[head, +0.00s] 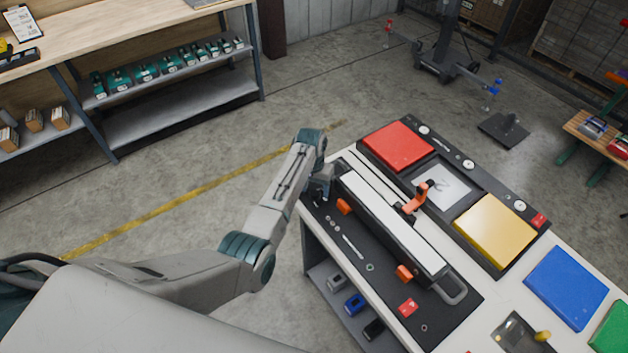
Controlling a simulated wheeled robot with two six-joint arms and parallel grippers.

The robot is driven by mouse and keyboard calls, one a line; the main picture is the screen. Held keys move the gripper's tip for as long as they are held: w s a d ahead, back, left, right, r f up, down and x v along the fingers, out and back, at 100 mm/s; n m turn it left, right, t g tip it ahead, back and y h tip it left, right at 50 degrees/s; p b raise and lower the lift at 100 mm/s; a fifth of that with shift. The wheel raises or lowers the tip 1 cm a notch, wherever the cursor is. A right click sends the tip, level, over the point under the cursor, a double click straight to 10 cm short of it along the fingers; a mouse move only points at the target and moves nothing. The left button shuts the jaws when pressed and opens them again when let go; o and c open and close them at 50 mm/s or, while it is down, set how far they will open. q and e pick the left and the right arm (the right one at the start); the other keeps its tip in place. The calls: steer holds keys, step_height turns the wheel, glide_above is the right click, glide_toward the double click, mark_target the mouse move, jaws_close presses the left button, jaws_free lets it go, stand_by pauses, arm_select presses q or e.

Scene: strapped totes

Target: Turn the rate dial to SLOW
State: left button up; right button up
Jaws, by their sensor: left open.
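I cannot make out a rate dial or a SLOW marking at this size. Small white round faces sit along the dark panel's far edge: one by the red pad (424,130), one in the middle (469,164) and one by the yellow pad (520,206). A long white-topped bar unit (393,222) with an orange lever (416,198) lies across the bench. My left gripper (323,191) is open at the unit's upper-left end, its fingers small and partly hidden by the wrist. I cannot tell whether it touches anything. My right gripper is out of view.
The bench (497,290) carries a red pad (398,145), a yellow pad (495,231), a blue pad (566,287) and a yellow knob (543,336) on a dark plate. A shelved wooden table (150,32) stands at upper left. Open floor lies between.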

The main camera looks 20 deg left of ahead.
mark_target(313, 191)
arm_select(q)
step_height(313, 191, up, 10)
steer(key=b, duration=0.3)
steer(key=shift+a+r, duration=0.15)
steer(key=shift+a, duration=0.15)
